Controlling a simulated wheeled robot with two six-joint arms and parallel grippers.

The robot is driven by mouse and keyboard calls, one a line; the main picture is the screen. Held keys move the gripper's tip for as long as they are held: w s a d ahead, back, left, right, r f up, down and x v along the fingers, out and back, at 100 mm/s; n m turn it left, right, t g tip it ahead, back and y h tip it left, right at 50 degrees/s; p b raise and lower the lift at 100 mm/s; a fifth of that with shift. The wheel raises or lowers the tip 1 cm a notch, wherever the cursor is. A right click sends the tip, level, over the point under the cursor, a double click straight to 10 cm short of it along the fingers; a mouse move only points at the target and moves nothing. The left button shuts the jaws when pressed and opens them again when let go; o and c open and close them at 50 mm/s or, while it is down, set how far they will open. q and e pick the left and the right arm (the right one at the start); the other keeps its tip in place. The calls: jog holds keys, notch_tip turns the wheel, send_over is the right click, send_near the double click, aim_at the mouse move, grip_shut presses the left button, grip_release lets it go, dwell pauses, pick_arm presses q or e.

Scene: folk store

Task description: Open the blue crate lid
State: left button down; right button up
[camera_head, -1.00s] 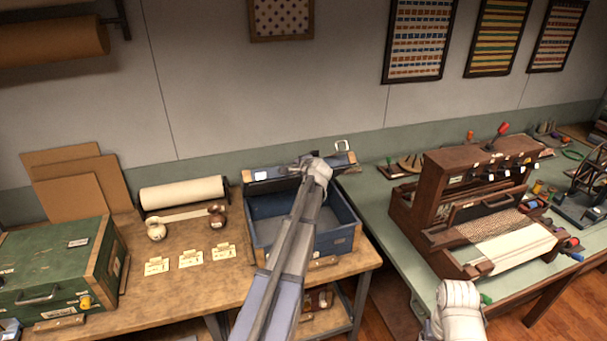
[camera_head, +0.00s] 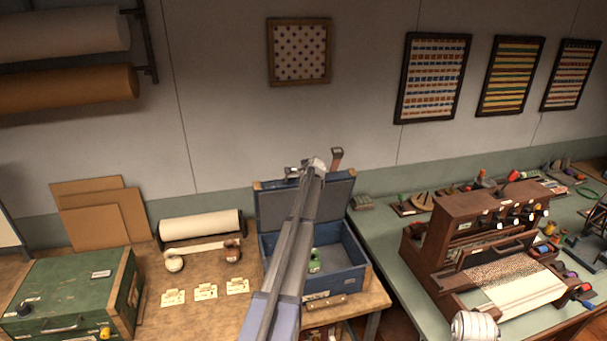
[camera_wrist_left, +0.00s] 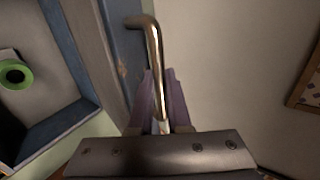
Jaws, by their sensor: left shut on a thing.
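The blue crate (camera_head: 352,283) sits on the wooden bench with its blue lid (camera_head: 336,202) standing raised at the back, so the inside shows. My left gripper (camera_head: 314,165) is at the lid's top edge, its fingers hard to see behind my arm. In the left wrist view my left gripper (camera_wrist_left: 163,108) is shut on the bent metal handle (camera_wrist_left: 152,50), beside the blue lid edge. My right gripper is not shown.
A green roll (camera_head: 315,262) lies inside the crate. A green chest (camera_head: 70,290), paper roll (camera_head: 200,225) and label cards (camera_head: 206,292) are to the left. A wooden loom (camera_head: 470,240) stands on the green table at right. The wall is close behind the lid.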

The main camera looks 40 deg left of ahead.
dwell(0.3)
pick_arm(q)
jog(key=c, duration=0.9)
grip_release()
jog(key=shift+o, duration=0.2)
jog(key=s+d+r+p, duration=0.1)
jog(key=s+d, duration=0.8)
jog(key=d, duration=0.2)
jog(key=shift+s+r+p, duration=0.2)
jog(key=shift+r+p, duration=0.1)
jog(key=shift+r, duration=0.05)
